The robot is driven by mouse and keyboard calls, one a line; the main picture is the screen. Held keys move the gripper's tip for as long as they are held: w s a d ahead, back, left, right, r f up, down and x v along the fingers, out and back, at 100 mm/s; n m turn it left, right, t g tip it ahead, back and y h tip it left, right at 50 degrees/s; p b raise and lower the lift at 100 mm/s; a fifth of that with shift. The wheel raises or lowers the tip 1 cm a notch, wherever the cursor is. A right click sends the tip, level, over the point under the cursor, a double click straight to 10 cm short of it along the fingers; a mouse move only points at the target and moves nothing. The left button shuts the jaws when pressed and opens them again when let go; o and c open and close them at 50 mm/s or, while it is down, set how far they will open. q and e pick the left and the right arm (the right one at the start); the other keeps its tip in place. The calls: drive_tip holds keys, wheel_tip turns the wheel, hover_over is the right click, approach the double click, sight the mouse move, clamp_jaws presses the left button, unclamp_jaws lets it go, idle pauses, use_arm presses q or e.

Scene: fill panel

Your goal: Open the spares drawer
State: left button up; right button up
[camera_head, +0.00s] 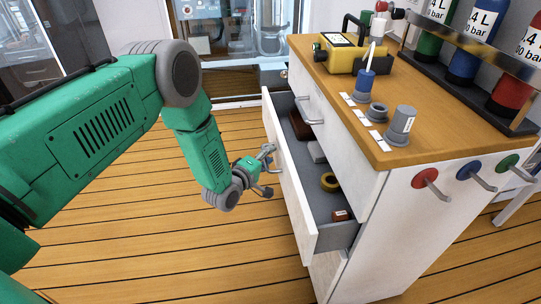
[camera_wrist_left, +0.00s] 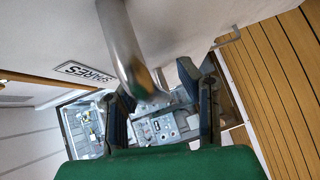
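The spares drawer (camera_head: 325,238) stands pulled out of the white cabinet in the head view, its inside in sight. The fingers are apart with a gap around the bar. In the head view this gripper (camera_head: 264,172) is at the drawer's outer face. My right gripper is out of view.
The cabinet's wooden top (camera_head: 350,100) carries a yellow device (camera_head: 345,55), small fittings and a rack of gas cylinders. Another handle (camera_head: 309,112) sits on the cabinet's front above the open drawer. Colored hooks line the cabinet's side. The plank floor (camera_head: 150,240) to the left is clear.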

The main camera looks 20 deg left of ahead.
use_arm(q)
drive_tip(key=v, duration=1.2)
drive_tip(key=shift+a, duration=0.1)
